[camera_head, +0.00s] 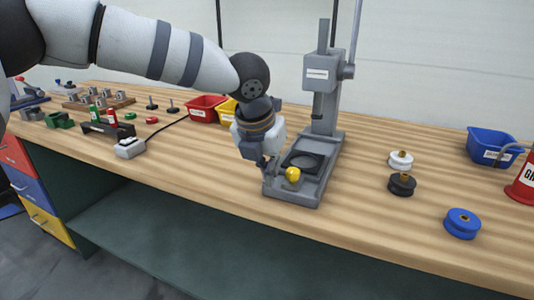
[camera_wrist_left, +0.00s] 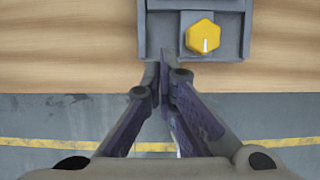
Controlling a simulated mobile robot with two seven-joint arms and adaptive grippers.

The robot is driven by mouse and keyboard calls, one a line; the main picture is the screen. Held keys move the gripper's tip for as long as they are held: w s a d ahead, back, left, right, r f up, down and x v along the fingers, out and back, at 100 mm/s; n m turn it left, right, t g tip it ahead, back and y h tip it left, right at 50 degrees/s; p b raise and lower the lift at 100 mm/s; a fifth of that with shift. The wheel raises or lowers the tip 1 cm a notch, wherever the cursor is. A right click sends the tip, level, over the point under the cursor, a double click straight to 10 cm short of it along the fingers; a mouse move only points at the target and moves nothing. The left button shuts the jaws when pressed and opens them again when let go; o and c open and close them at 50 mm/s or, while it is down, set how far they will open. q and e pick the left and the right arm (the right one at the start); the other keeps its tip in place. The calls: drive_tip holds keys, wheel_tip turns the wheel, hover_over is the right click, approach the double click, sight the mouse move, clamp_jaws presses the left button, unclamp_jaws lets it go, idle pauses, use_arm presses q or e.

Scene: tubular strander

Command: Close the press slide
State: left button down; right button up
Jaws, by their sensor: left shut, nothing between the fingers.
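The grey press (camera_head: 322,95) stands on the wooden bench, with an upright column, a ram and a lever at the upper right. Its slide (camera_head: 305,160), a plate with a dark round recess, lies on the base below and in front of the ram. A yellow knob (camera_head: 292,175) sits at the slide's front; it also shows in the left wrist view (camera_wrist_left: 202,36). My left gripper (camera_head: 268,166) is shut and empty, at the front left of the press base, just left of the knob. In the left wrist view its fingertips (camera_wrist_left: 165,62) lie near the base's front edge. My right gripper is not in view.
White, black and blue pulleys (camera_head: 462,223) stand right of the press, with a blue bin (camera_head: 490,147) behind. Red (camera_head: 207,109) and yellow bins stand behind my left gripper. A white switch box (camera_head: 130,148) with a cable lies left. The front bench edge is clear.

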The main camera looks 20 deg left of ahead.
sight(279, 177)
use_arm(q)
drive_tip(key=shift+x, duration=1.2)
drive_tip(key=w, duration=0.2)
drive_tip(key=shift+w+b, duration=0.3)
drive_tip(key=shift+b, duration=0.1)
drive_tip(key=shift+w+d+r, duration=0.1)
drive_tip(key=shift+w+r, duration=0.05)
drive_tip(key=shift+w, duration=0.4)
drive_tip(key=shift+r, duration=0.15)
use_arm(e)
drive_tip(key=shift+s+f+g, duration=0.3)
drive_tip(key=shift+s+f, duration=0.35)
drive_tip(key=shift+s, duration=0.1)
use_arm(q)
drive_tip(key=shift+w, duration=0.1)
